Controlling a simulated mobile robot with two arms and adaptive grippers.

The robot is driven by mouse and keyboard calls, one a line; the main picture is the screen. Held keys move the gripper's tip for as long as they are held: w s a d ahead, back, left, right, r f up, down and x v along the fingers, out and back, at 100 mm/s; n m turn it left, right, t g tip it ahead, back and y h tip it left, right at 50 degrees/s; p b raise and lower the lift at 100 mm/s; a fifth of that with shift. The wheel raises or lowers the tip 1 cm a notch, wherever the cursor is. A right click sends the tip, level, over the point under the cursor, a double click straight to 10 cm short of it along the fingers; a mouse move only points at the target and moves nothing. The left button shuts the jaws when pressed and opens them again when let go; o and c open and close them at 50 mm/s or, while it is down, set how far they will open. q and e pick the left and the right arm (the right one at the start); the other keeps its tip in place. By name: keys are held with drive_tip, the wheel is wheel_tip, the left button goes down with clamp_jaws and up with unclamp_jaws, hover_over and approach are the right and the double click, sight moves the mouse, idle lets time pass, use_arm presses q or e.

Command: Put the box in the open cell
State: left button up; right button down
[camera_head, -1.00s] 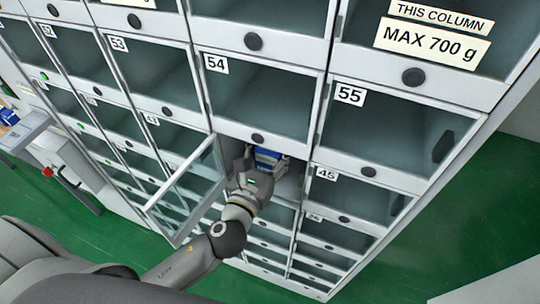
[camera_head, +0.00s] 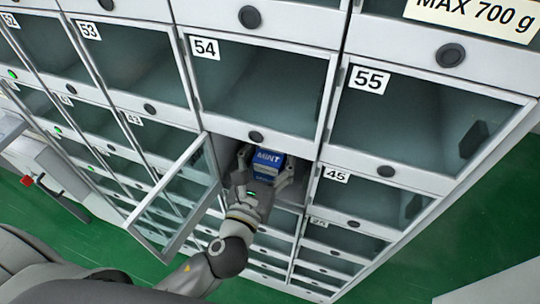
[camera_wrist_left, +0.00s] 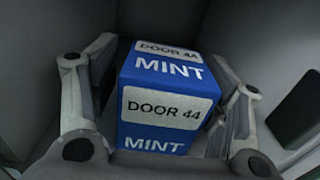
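A blue box (camera_head: 268,162) marked MINT sits in the mouth of the open cell below door 54. In the left wrist view the box (camera_wrist_left: 168,95) carries white labels reading DOOR 44. The cell's glass door (camera_head: 178,205) stands swung out to the left. My left gripper (camera_head: 265,170) is at the cell mouth with its fingers spread on either side of the box. In the left wrist view the left gripper (camera_wrist_left: 165,105) shows gaps beside the box. The box's underside and the cell floor are hidden. My right gripper is not in view.
Closed glass-fronted cells surround the opening, with cell 54 (camera_head: 262,85) above, cell 55 (camera_head: 420,120) to the upper right and cell 45 (camera_head: 365,200) to the right. Green floor (camera_head: 460,245) is free at the right.

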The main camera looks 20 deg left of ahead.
use_arm(q)
drive_tip(key=shift+r, duration=0.2)
drive_tip(key=shift+s, duration=0.25)
drive_tip(key=s+b, duration=0.3)
drive_tip(key=s, duration=0.8)
drive_tip(key=shift+s+a, duration=0.2)
drive_tip(key=shift+s, duration=0.1)
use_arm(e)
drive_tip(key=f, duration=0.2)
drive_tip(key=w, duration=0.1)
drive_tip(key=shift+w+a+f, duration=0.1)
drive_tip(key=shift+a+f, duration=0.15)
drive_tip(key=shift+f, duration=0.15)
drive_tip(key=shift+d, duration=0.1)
